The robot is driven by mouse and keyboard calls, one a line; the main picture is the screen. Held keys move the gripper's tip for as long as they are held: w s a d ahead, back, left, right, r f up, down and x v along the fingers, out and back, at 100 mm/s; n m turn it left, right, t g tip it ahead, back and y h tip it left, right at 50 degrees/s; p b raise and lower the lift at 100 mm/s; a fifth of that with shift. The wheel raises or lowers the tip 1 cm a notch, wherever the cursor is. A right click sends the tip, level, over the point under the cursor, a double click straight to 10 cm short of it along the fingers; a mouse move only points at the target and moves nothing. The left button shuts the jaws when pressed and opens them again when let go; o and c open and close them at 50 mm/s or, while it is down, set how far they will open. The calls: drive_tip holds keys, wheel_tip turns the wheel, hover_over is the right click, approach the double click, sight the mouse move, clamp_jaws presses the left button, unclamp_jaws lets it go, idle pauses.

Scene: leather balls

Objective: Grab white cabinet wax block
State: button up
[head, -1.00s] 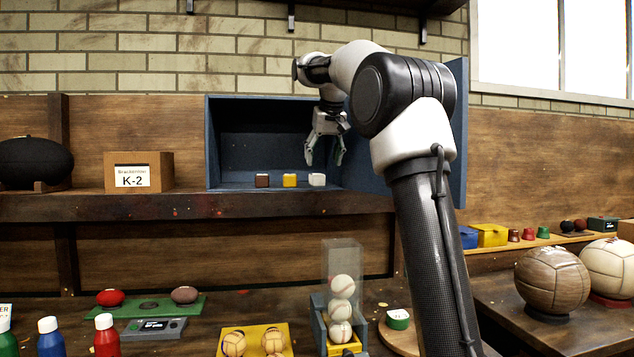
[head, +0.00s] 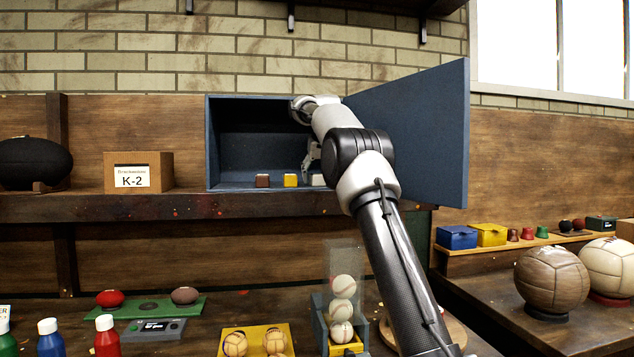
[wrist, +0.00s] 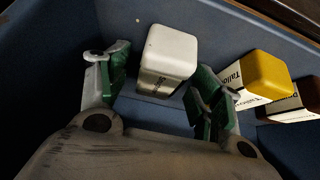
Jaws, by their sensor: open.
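The white wax block (wrist: 170,52) stands on the floor of the open blue cabinet (head: 209,140), the rightmost of three blocks. In the head view the white block (head: 318,180) is partly hidden by my arm. My gripper (wrist: 155,88) is open, with its green-padded fingers spread on the left and right of the white block in the wrist view. I cannot tell whether either finger touches it. In the head view my gripper (head: 309,160) is inside the cabinet, largely hidden behind the arm.
The yellow block (head: 290,180) stands close beside the right finger, and the brown block (head: 262,181) is farther along. The cabinet's open door (head: 430,140) is right of my arm. A K-2 box (head: 138,172) sits left on the shelf. Stacked baseballs (head: 342,310) stand below.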

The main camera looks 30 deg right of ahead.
drive_tip(key=c, duration=1.2)
drive_tip(key=shift+r, duration=0.1)
